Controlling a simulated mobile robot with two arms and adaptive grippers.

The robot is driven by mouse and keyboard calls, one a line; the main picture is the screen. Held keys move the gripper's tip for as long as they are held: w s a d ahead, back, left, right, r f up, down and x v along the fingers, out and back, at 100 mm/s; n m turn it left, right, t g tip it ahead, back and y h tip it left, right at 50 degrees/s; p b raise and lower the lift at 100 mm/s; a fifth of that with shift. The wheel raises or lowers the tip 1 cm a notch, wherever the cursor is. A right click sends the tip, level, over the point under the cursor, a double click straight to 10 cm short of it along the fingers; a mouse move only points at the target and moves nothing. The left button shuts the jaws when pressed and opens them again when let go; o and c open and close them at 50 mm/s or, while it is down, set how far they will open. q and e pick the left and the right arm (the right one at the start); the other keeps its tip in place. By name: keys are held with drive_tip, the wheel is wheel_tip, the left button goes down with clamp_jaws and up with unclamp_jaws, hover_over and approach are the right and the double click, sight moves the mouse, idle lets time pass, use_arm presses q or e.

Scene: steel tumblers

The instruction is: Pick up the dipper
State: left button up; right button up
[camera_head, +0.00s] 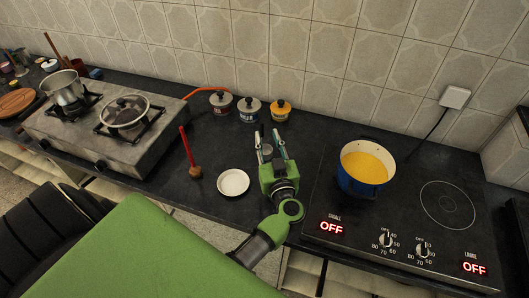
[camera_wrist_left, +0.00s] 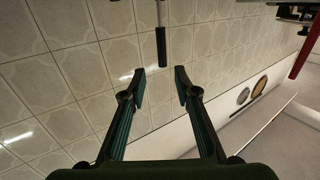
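A slim tool with a black grip and a pale metal shaft (camera_wrist_left: 161,46) shows at the top middle of the left wrist view, probably the dipper. Its other end is out of frame. My left gripper (camera_head: 271,139) is over the counter in the head view, left of the blue pot. It is open in the left wrist view (camera_wrist_left: 159,84), and the black grip lies in line with the gap, beyond the fingertips. I see no contact. A small grey object (camera_head: 266,151) shows between the fingers in the head view; I cannot tell what it is. My right gripper is not in view.
A blue pot (camera_head: 346,183) with yellow contents stands on the black cooktop (camera_head: 414,192). A white dish (camera_head: 233,182) and a red-handled tool (camera_head: 187,146) are left of the gripper. Several lidded jars (camera_head: 249,108) stand by the wall. A lidded pan (camera_head: 124,112) is on the left stove.

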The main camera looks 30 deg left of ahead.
sight(262, 125)
use_arm(q)
drive_tip(key=x, duration=0.1)
drive_tip(key=b+x, duration=0.1)
drive_tip(key=shift+w+a+f, duration=0.2)
drive_tip(key=shift+w+a, duration=0.05)
drive_tip(key=shift+a, duration=0.1)
drive_tip(key=b+x, duration=0.3)
drive_tip(key=x, duration=0.1)
drive_tip(key=shift+s+a+f, duration=0.1)
drive_tip(key=shift+f, duration=0.05)
drive_tip(key=shift+a, duration=0.1)
drive_tip(key=shift+c, duration=0.9)
clamp_jaws()
